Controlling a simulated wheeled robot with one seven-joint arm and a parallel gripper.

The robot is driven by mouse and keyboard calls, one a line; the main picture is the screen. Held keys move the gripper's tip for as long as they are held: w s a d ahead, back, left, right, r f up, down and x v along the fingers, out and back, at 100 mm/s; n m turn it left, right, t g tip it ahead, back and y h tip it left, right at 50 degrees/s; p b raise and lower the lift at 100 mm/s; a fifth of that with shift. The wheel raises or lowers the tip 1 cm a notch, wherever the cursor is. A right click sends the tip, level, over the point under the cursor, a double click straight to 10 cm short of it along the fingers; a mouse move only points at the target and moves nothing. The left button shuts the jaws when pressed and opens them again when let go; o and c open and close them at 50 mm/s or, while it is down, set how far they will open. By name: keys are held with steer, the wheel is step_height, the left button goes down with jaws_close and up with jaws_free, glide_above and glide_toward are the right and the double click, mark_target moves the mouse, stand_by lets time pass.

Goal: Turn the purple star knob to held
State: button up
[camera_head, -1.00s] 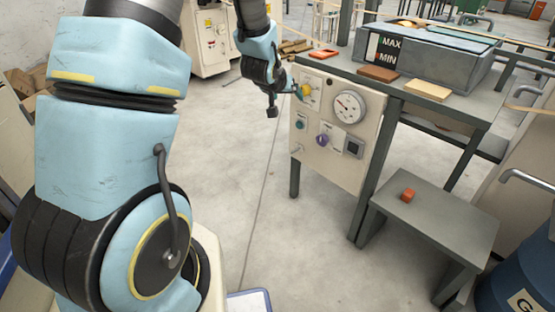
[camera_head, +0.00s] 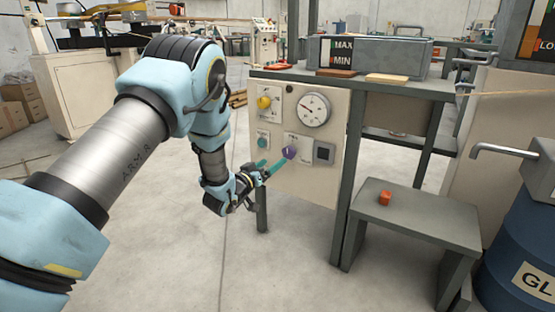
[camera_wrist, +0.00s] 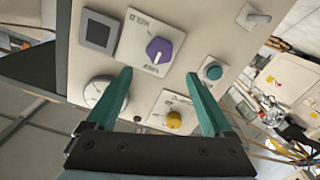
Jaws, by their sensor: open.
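The purple star knob (camera_head: 289,152) sits on a white plate on the cream control panel (camera_head: 312,185), and a white line marks it. It also shows in the wrist view (camera_wrist: 159,51), upper middle, ahead of the fingertips and between their lines. In the wrist view my gripper (camera_wrist: 159,85) is open and empty, apart from the knob.
Near the knob are a yellow knob (camera_head: 264,102), a round gauge (camera_head: 313,109), a teal button (camera_head: 263,141) and a dark square display (camera_head: 324,151). A low grey bench (camera_head: 415,217) with an orange block (camera_head: 385,198) stands at right.

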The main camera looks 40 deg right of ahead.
mark_target(287, 152)
steer(key=b+x, duration=0.1)
steer(key=x, duration=0.7)
steer(key=shift+d+b, duration=0.3)
steer(key=shift+b, duration=0.1)
steer(key=shift+c, duration=0.4)
jaws_close()
